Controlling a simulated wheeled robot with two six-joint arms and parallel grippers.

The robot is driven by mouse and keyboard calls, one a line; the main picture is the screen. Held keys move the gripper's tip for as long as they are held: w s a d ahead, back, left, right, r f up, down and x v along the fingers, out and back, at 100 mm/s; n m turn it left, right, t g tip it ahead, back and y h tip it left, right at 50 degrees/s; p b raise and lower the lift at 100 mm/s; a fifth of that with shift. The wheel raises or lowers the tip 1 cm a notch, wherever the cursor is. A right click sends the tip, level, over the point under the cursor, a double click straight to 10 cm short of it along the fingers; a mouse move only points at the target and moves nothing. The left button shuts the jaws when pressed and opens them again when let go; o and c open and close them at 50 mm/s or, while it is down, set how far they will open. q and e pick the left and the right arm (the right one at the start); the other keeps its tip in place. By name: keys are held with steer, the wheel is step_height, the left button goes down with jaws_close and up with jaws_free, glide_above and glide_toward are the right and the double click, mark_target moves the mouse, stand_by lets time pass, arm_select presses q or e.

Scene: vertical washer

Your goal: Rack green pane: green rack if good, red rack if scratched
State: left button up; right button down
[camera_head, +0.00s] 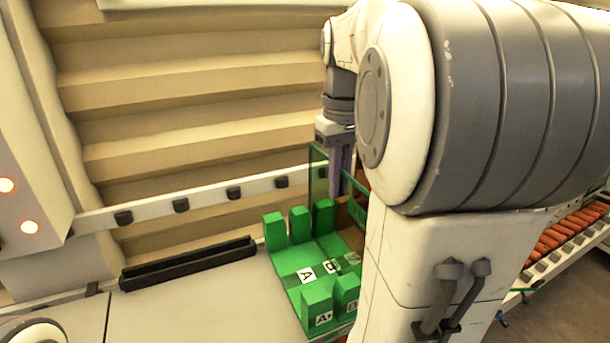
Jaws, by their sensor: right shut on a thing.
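My right gripper (340,170) is shut on the green pane (318,178), a thin see-through upright sheet. It holds the pane at the back right part of the green rack (288,262). The rack has upright green blocks at its back and front and white letter labels such as A. The pane's lower edge is behind a rack block, so I cannot tell whether it sits in a slot. My right arm hides the rack's right side. No scratch on the pane can be made out. The red rack and my left gripper are not in view.
A black bar (188,264) lies on the pale table (190,305) left of the rack. A white rail with black rollers (234,193) runs behind it. A conveyor with orange rollers (570,232) is at the right. The table's front left is mostly clear.

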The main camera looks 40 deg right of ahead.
steer(key=shift+f, duration=0.2)
steer(key=c, duration=0.9)
jaws_free()
step_height(320, 180, up, 10)
steer(key=shift+r, duration=0.25)
